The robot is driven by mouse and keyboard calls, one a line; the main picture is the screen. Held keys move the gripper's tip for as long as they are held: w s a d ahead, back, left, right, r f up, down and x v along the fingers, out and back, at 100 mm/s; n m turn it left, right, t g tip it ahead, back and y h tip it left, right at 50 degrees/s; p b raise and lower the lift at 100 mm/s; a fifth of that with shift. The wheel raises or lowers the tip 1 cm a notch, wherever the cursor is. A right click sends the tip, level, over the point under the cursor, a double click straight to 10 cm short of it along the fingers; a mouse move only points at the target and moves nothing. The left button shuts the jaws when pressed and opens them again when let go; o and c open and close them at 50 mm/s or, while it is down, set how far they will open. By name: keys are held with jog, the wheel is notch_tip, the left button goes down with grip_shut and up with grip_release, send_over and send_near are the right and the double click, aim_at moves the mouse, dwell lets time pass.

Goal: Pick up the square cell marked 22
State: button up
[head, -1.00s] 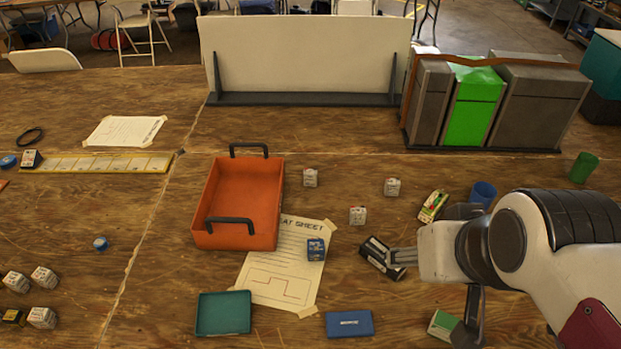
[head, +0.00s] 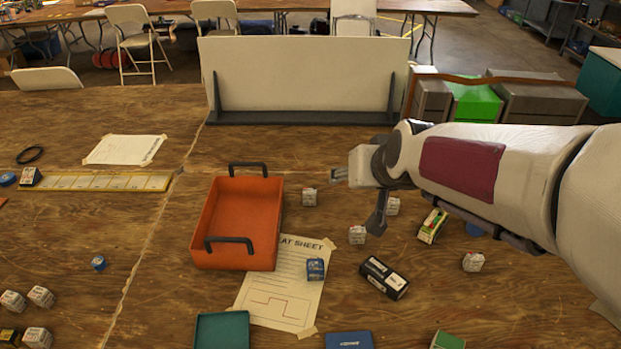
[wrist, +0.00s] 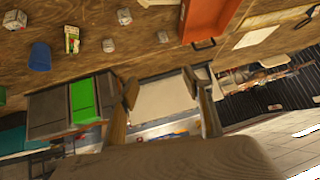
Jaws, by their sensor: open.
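Several small whitish cube cells lie loose on the wooden table; their markings are too small to read, so I cannot tell which is marked 22. In the head view one cell (head: 309,197) is right of the orange tray, one (head: 357,235) is nearer, one (head: 392,206) is partly behind my arm, and one (head: 473,262) is at the right. A blue cube (head: 316,269) sits on the paper sheet. More cells (head: 41,297) are at the lower left. My gripper (head: 338,174) is open and empty, above the table; its fingers also show in the wrist view (wrist: 160,78).
The orange tray (head: 205,222) with black handles stands mid-table. A white upright panel (head: 300,78) and grey and green bins (head: 475,106) stand behind. A black box (head: 384,278), a green-yellow box (head: 432,226) and teal tray (head: 222,330) lie nearby. A blue cup shows in the wrist view (wrist: 40,57).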

jog(key=w+a+f+t, duration=0.1)
jog(key=w+a+f, duration=0.4)
jog(key=w, duration=0.4)
jog(key=w+a+f+t, duration=0.1)
jog(key=w+a+f, duration=0.2)
jog(key=w+f, duration=0.6)
jog(key=w+a+f+m+t+h, duration=0.1)
jog(key=w+a+f+t+h, duration=0.1)
jog(key=w+f, duration=0.4)
jog(key=h, duration=0.1)
send_near(309, 197)
jog(key=w, duration=0.2)
jog(key=shift+w+f+t, duration=0.3)
jog(key=shift+w+t, duration=0.05)
jog(key=shift+t, duration=0.05)
jog(key=shift+f, duration=0.6)
jog(key=shift+w, duration=0.1)
jog(key=shift+x, duration=1.2)
jog(key=shift+w+f, duration=0.1)
